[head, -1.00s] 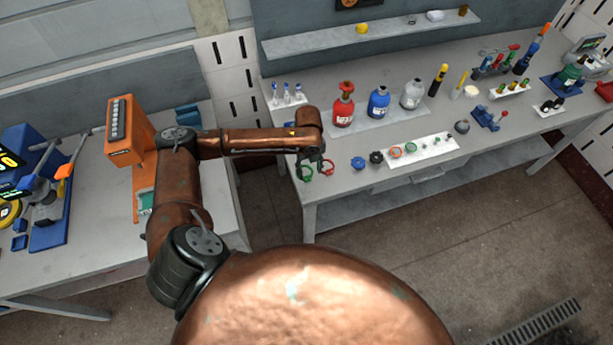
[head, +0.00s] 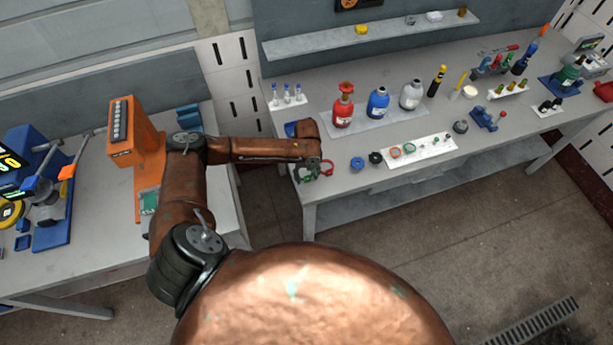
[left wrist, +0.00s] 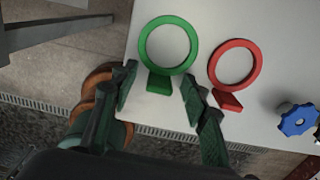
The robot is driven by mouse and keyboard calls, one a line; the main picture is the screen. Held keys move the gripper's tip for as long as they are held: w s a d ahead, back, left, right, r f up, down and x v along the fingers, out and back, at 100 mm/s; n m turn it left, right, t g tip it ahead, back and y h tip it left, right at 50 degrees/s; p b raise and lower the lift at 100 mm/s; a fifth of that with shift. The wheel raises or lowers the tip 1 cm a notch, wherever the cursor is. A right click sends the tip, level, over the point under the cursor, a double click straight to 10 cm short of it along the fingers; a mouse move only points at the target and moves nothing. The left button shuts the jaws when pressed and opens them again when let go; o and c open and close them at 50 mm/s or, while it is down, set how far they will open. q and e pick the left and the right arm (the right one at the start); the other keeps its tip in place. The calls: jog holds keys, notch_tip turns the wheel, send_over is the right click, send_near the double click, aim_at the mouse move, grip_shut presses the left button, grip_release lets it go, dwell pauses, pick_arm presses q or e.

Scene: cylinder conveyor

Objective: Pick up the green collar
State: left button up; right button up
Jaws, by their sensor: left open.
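The green collar (left wrist: 148,36) is a ring with a small flat tab, lying on the light table near its corner in the left wrist view. It shows partly in the head view (head: 306,179), close under my gripper. My left gripper (left wrist: 158,78) is open and empty. Its fingertips stand on either side of the tab, with the ring beyond them. I cannot tell how far above the table the fingers are. In the head view my left gripper (head: 308,172) hangs over the table's left front corner. My right gripper is in neither view.
A red collar (left wrist: 252,78) lies just right of the green one. A blue knob (left wrist: 297,120) is further right, and a black knob (head: 375,158) stands beside it. Red, blue and grey bottles (head: 343,113) stand behind. The table edge is close to the green collar.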

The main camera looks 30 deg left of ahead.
pick_arm(q)
jog(key=c, duration=1)
jog(key=shift+r, duration=0.15)
jog(key=shift+c, duration=0.2)
